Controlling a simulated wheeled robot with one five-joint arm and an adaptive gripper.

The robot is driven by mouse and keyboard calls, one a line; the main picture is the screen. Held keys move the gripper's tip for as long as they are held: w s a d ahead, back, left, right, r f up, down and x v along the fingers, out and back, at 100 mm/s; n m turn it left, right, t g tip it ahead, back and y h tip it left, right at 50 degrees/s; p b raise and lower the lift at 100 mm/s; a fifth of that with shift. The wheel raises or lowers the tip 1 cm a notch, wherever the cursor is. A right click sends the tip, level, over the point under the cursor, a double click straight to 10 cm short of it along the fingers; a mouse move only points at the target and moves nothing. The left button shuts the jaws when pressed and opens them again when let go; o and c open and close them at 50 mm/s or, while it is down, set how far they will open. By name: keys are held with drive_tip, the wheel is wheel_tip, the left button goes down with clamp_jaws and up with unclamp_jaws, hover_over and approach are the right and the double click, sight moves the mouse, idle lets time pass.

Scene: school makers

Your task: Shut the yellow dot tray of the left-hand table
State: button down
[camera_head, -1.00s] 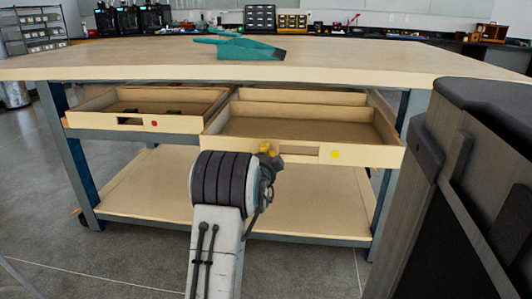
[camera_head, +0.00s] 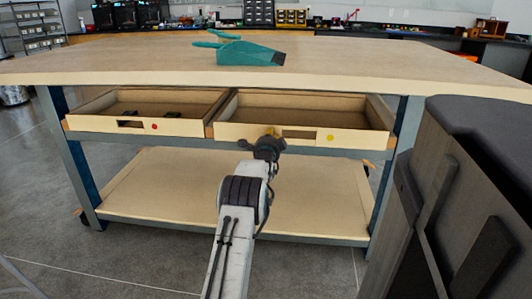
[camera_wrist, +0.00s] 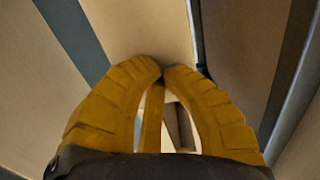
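The yellow dot tray (camera_head: 360,139) is the right-hand of two trays under the wooden table top. Its yellow dot (camera_head: 330,138) is on the right of its front, and its open inside shows, so it stands partly out. My gripper (camera_head: 271,132) is at the tray's front, near the handle slot. In the wrist view, the yellow fingers of my gripper (camera_wrist: 163,68) have their tips together, with nothing seen between the tips. Pale wooden board surfaces show around them. I cannot tell whether the tips touch the tray front.
The red dot tray (camera_head: 185,127) to the left also stands partly out, with small dark items inside. A teal dustpan (camera_head: 245,53) lies on the table top (camera_head: 130,62). A lower shelf (camera_head: 155,190) is bare. A dark cabinet-like body (camera_head: 470,180) fills the right.

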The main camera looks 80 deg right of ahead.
drive_tip(key=shift+d, duration=0.9)
drive_tip(key=shift+w+r, duration=0.1)
drive_tip(key=shift+r, duration=0.05)
drive_tip(key=shift+r, duration=0.1)
